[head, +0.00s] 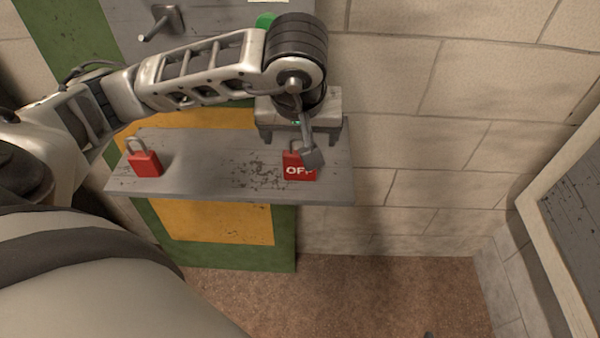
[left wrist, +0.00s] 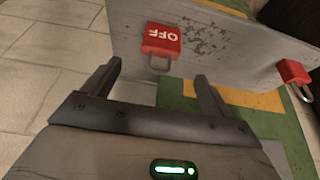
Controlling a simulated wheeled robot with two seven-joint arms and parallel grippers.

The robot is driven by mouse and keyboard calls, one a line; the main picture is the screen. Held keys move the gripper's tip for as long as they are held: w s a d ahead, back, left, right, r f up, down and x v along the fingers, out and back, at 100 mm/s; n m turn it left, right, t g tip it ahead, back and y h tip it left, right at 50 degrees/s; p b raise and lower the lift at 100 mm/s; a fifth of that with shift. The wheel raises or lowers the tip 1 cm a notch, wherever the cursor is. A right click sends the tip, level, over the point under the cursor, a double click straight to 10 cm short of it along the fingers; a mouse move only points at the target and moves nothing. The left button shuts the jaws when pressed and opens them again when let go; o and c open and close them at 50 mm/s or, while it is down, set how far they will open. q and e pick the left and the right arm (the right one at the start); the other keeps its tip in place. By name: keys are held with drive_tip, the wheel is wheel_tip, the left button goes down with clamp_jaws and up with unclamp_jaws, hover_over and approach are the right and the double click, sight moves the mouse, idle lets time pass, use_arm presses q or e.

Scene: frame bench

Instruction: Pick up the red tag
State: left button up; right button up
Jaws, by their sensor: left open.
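A red tag (head: 298,172) with white "OFF" lettering and a grey loop sits at the right end of the grey shelf (head: 215,175). In the left wrist view the tag (left wrist: 162,39) shows upside down, its loop toward me. A plain red padlock (head: 146,163) with a grey shackle stands at the shelf's left end; it also shows in the left wrist view (left wrist: 292,71). My left gripper (head: 300,132) is open and empty, close to the OFF tag. In the left wrist view its two fingers (left wrist: 156,80) are apart, with the tag beyond them. A grey wrist part partly covers the tag in the head view.
A green and yellow panel (head: 215,222) stands behind and below the shelf. A grey handle (head: 165,22) sticks out above it. A block wall (head: 440,120) runs behind, and a pale-framed panel (head: 560,210) is at the right. The brown floor (head: 370,290) below looks clear.

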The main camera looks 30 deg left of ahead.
sight(294, 169)
use_arm(q)
drive_tip(key=b+x, duration=0.4)
drive_tip(key=x, duration=0.5)
drive_tip(key=shift+s+a+f, duration=0.1)
drive_tip(key=c, duration=1.1)
